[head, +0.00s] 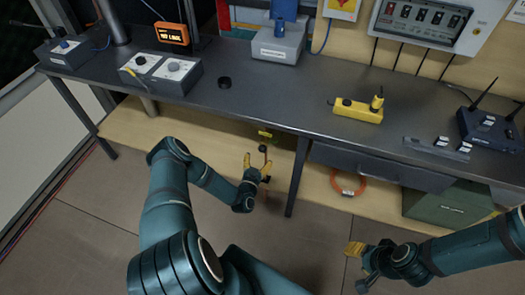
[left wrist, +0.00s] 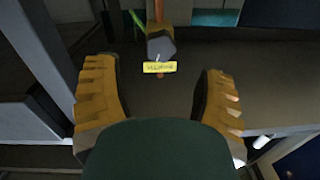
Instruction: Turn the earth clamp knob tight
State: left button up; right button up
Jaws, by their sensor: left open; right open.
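A dark knob (head: 263,149) shows under the front edge of the bench, just below a small yellow tag (head: 265,133); it looks like the earth clamp knob. In the left wrist view a grey faceted knob (left wrist: 161,46) sits above centre, on an orange-brown stem, with the yellow lettered tag (left wrist: 160,67) below it. My left gripper (head: 257,166) is open in front of the knob; its yellow fingers (left wrist: 160,100) stand wide apart with nothing between them, and the knob lies beyond their tips. My right gripper (head: 357,264) is open and empty, low over the floor at right.
The bench (head: 240,105) overhangs the knob, with a leg (head: 297,175) just right of my left gripper. A lower shelf (head: 190,130) runs behind. An orange coil (head: 348,182) and green case (head: 447,205) sit under the bench at right. The floor in front is clear.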

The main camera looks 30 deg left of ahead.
aim_at(262, 150)
pick_arm(q)
jog(key=b+x, duration=0.1)
jog(key=x, duration=0.5)
jog(key=c, duration=1.2)
